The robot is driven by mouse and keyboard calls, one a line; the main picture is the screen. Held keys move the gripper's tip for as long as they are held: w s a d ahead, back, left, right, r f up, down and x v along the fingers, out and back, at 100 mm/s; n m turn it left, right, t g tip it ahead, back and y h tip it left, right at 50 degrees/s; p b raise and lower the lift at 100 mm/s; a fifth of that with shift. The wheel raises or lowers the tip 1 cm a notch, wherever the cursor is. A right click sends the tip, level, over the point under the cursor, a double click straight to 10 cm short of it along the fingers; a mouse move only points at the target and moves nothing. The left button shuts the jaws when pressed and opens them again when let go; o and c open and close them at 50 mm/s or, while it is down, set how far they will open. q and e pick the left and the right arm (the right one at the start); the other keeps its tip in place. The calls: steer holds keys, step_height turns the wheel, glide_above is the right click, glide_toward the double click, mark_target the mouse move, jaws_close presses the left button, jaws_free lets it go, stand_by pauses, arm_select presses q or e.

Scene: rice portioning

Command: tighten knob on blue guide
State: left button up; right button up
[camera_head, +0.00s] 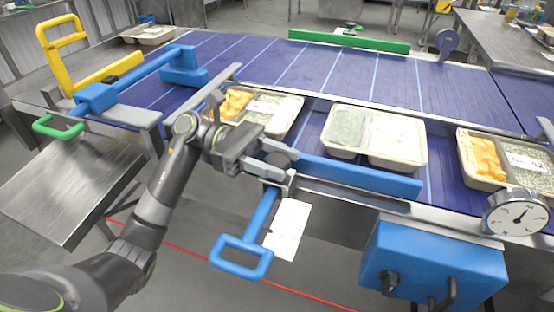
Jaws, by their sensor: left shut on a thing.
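The blue guide (360,176) lies along the near edge of the conveyor, with its left end at my left gripper. My left gripper (283,162) comes in from the left and is shut on a dark grey knob (282,157) at that end. The fingers hide part of the knob. A blue handle (247,250) hangs below the clamp under the gripper. My right gripper is out of view.
Food trays (376,140) stand on the purple belt (320,78) behind the guide. A white card (288,228) hangs beside the handle. A round dial (516,214) and a blue box (432,262) are at the right. A yellow handle (62,45) stands at the left.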

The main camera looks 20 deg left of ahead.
mark_target(277, 159)
arm_select(q)
steer(key=o, duration=1)
steer(key=shift+r, duration=0.15)
steer(key=shift+r, duration=0.25)
step_height(277, 159, up, 4)
steer(key=shift+p, duration=0.9)
step_height(277, 159, up, 4)
steer(key=shift+r+p, duration=0.1)
steer(key=shift+p, duration=0.65)
steer(key=shift+r, duration=0.55)
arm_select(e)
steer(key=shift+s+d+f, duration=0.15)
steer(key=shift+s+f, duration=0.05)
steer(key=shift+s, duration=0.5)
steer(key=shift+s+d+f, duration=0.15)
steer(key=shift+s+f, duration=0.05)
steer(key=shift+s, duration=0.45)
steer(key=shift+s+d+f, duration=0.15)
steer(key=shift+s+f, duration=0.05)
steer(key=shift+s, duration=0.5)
